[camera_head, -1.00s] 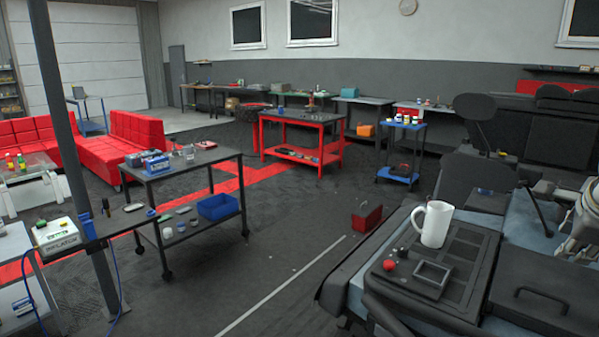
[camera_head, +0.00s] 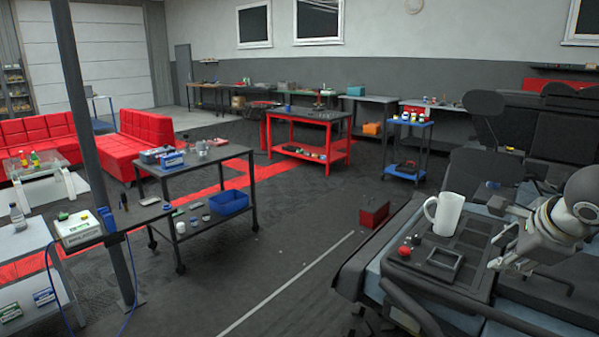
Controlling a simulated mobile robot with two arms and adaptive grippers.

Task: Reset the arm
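My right gripper (camera_head: 500,250) comes in from the right edge on a silver-grey arm. It hangs over the right part of the dark panelled surface. Its fingers point left and look spread, with nothing seen between them. A white mug (camera_head: 444,213) stands upright on that surface, left of the gripper and apart from it. My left gripper is not in view.
A small red ball (camera_head: 404,251) and a dark square frame (camera_head: 445,263) lie near the mug on the dark panel. A red toolbox (camera_head: 374,212) sits on the floor. A grey cart (camera_head: 210,157) stands left, with open floor between.

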